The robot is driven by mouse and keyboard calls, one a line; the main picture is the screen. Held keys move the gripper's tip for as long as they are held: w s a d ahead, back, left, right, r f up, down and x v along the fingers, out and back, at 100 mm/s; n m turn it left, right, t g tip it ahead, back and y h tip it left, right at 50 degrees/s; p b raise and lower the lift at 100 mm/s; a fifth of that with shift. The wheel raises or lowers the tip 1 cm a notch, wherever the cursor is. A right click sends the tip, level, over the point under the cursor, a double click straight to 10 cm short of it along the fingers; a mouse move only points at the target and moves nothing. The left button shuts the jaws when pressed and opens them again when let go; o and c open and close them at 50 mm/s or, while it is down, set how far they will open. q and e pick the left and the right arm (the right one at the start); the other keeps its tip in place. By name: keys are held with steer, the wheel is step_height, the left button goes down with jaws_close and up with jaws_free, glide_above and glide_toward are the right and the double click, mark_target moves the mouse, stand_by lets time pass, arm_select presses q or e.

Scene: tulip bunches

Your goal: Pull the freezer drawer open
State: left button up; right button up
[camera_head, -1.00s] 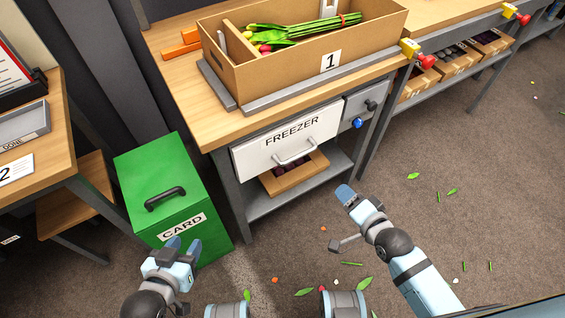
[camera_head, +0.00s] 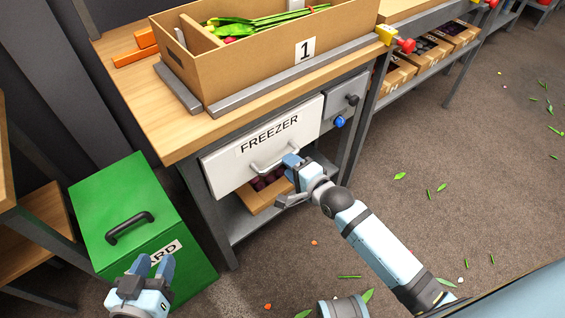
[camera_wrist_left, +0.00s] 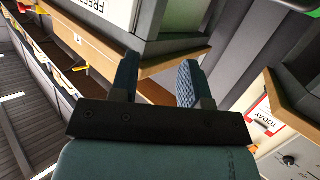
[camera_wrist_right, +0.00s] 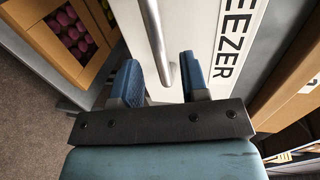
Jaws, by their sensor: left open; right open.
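The white freezer drawer (camera_head: 225,168) with its "FREEZER" label sits shut under the wooden table. Its metal bar handle (camera_head: 268,163) runs across the lower front. My right gripper (camera_head: 293,160) is open at the right end of the handle. In the right wrist view the handle (camera_wrist_right: 158,45) lies ahead of and between the open right fingers (camera_wrist_right: 163,80), not clasped. My left gripper (camera_head: 152,265) is open and empty in front of the green bin. In the left wrist view its fingers (camera_wrist_left: 158,82) have nothing between them.
The green "CARD" bin (camera_head: 165,210) stands left of the drawer. A cardboard box marked 1 (camera_head: 250,75) with tulips is on the table. A small grey drawer with blue and black knobs (camera_head: 340,121) is at right. The floor in front is mostly clear, with scattered leaves.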

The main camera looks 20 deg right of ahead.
arm_select(q)
steer(key=shift+w+d+r+t+h+b, duration=0.15)
steer(key=shift+d+r+t, duration=0.1)
steer(key=shift+r, duration=0.3)
steer(key=shift+w+d+r+t+h+b, duration=0.15)
steer(key=shift+d+r+t, duration=0.1)
steer(key=shift+r, duration=0.25)
arm_select(e)
steer(key=shift+x, duration=1.9)
jaws_close()
